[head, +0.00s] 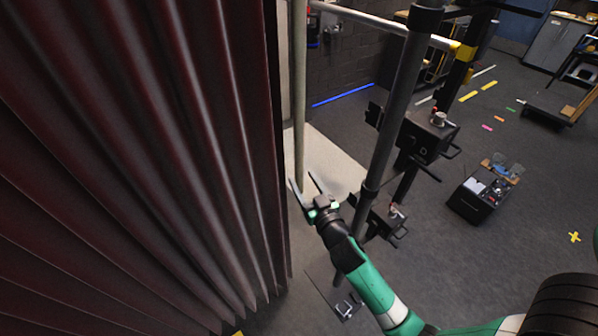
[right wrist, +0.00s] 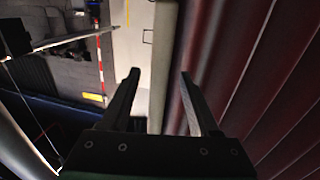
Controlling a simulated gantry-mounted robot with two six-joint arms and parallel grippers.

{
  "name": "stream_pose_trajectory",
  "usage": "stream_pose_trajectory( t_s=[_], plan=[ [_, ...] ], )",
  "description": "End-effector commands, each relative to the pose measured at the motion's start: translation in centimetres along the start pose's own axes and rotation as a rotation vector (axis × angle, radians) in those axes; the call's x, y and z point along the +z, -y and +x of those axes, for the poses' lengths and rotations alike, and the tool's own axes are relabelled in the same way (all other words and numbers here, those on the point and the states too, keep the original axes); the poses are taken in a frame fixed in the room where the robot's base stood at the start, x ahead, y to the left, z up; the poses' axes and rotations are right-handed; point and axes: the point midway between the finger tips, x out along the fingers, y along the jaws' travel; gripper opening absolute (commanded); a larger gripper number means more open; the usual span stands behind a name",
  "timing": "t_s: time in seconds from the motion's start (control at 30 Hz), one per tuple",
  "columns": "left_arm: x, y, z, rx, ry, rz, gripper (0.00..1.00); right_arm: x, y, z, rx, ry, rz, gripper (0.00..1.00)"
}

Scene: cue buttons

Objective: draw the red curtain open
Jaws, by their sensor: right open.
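The dark red pleated curtain (head: 150,140) fills the left of the head view, and its right edge hangs close to an upright pale pole (head: 299,90). In the right wrist view the curtain (right wrist: 260,70) is on the right and the pole (right wrist: 161,60) runs up between the fingers. My right gripper (head: 302,178) is open, with its fingertips just right of the curtain's edge near the pole's lower part. In the right wrist view my right gripper (right wrist: 160,74) holds nothing; I cannot tell whether it touches the pole. My left gripper is not in view.
A grey upright post (head: 395,110) stands right of my right gripper, with a black box (head: 425,135) on a stand behind it. A pale horizontal rail (head: 375,20) crosses at the top. A black tool bin (head: 478,195) is on the floor at right. Grey floor is open around it.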

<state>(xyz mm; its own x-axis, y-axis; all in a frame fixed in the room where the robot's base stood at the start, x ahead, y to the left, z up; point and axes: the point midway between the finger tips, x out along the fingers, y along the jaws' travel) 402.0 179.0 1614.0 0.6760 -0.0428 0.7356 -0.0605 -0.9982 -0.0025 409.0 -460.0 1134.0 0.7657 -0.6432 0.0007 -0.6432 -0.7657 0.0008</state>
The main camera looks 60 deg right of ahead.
Motion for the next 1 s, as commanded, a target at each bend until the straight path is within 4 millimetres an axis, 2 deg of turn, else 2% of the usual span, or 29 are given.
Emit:
stream_pose_trajectory(
  t_s=[0.1,0.2,0.53,0.87,1.0],
  plan=[
    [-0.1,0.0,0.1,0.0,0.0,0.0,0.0,0.0,0.0,2.2,0.001,0.0,0.002,0.62],
    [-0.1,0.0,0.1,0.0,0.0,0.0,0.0,0.0,0.0,3.2,0.0,0.0,0.002,0.62],
    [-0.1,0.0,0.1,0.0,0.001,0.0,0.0,0.0,0.0,3.7,0.0,0.001,0.001,0.6],
    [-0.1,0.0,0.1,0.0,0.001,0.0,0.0,0.0,0.0,3.7,0.0,0.0,0.001,0.01],
    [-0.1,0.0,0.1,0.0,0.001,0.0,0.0,0.0,0.0,3.7,0.0,0.0,0.001,0.0]
  ],
)
